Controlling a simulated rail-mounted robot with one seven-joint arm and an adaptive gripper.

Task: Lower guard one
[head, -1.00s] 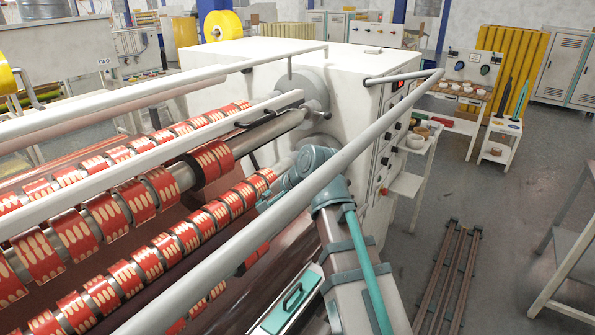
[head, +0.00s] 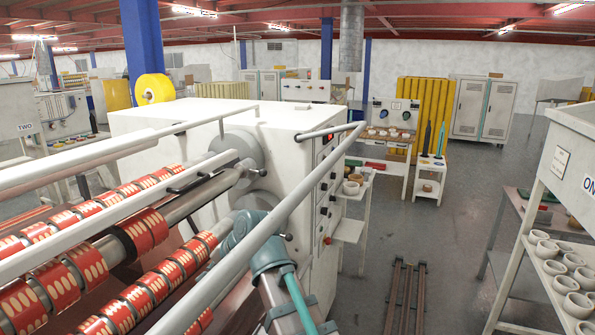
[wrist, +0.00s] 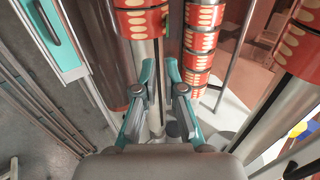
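Several long pale guard bars run along the machine in the head view. The front bar (head: 282,212) stands raised in front of the rollers, joined by a short bent arm to the machine's end housing (head: 205,125). No label shows which bar is guard one. My arm's teal joint is partly behind the front bar. My gripper is hidden in the head view. In the wrist view my gripper (wrist: 159,66) has its two teal fingers apart, with a metal shaft (wrist: 156,115) showing beyond the gap. I see no guard bar held between the fingers.
Red tape rolls (head: 147,230) fill the rollers close to my arm. A small shelf with cups (head: 352,184) sits on the housing's right side. A rack of cups (head: 556,268) stands at far right. Metal rails (head: 406,290) lie on the floor; the aisle around them is mostly open.

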